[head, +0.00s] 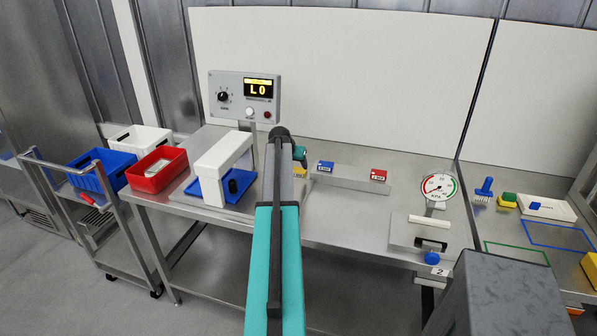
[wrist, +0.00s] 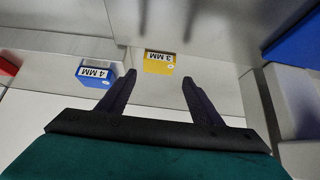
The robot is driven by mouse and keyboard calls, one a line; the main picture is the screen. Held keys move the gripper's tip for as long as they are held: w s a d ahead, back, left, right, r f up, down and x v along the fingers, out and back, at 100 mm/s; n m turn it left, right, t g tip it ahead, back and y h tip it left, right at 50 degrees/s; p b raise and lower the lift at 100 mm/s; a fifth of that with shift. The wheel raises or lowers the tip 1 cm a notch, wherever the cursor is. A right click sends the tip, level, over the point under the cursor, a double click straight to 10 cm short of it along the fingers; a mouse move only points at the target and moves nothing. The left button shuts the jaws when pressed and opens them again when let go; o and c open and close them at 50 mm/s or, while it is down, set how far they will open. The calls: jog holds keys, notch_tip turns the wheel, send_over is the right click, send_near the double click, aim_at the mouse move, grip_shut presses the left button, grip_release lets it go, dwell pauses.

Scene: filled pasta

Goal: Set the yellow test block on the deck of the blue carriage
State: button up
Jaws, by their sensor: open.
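The yellow test block (wrist: 158,67), marked "3 MM", sits on a steel rack in the wrist view. In the head view only a small part of the yellow block (head: 299,172) shows beside my arm. My gripper (wrist: 158,80) is open and empty, its two fingers spread with the yellow block ahead, between the fingertips in the picture. In the head view my gripper (head: 300,156) is largely hidden by my arm. The blue carriage (head: 208,188) is under a white arch, left of my arm. A blue surface (wrist: 298,40) at the wrist view's upper right appears to be the carriage.
A blue block (head: 322,167) marked "4 MM" and a red block (head: 378,175) share the rack (head: 349,182). A display box (head: 244,97) reading "LO" stands behind the white arch (head: 222,160).

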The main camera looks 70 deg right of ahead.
aim_at(299, 170)
jog(key=shift+x, duration=0.8)
jog(key=shift+d, duration=0.1)
jog(key=shift+d+f+p, duration=0.4)
jog(key=shift+f+p, duration=0.05)
jog(key=shift+p, duration=0.25)
jog(key=shift+p+x, duration=0.8)
jog(key=shift+x, duration=1.2)
jog(key=shift+s, duration=0.15)
jog(key=shift+a, duration=0.1)
jog(key=shift+c, duration=0.2)
jog(key=c, duration=0.9)
